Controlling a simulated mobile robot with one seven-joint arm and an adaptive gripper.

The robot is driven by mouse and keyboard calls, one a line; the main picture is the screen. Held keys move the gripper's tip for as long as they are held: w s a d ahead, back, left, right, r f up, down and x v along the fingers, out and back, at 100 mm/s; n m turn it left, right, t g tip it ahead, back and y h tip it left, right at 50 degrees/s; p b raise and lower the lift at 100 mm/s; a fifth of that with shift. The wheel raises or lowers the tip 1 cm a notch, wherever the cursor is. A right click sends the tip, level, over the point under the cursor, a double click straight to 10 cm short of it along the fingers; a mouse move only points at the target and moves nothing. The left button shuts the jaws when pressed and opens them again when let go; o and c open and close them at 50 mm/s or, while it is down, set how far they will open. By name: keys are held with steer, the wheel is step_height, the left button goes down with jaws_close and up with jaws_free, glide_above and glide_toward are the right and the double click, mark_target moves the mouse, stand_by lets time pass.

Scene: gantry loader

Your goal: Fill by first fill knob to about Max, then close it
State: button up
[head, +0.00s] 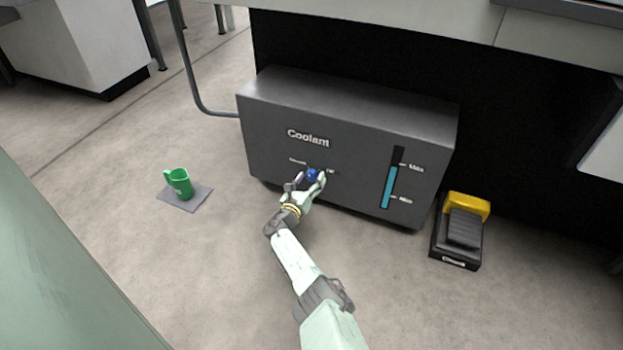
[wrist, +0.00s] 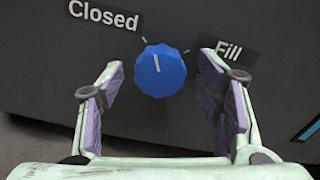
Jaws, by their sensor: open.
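A dark grey coolant tank (head: 350,125) stands on the floor with a blue fill knob (head: 311,175) low on its front. In the wrist view the blue knob (wrist: 161,71) has a white mark pointing up and slightly left, toward the Closed tick. The Closed label (wrist: 104,14) is up and left of it, the Fill label (wrist: 227,55) to the right. The level gauge (head: 391,178) shows blue-green liquid reaching close to the upper mark, a little below the gauge's top. My gripper (head: 307,180) is open, its fingers on either side of the knob; in the wrist view (wrist: 163,105) they stand apart from it.
A black and yellow foot pedal (head: 463,230) lies right of the tank. The floor in front of the tank is otherwise clear.

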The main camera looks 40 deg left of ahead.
steer(key=shift+c, duration=0.3)
steer(key=c, duration=1.1)
steer(key=shift+r+n+p, duration=0.15)
steer(key=shift+n+p, duration=0.2)
steer(key=shift+n, duration=1.55)
steer(key=o, duration=1.2)
steer(key=shift+c, duration=0.2)
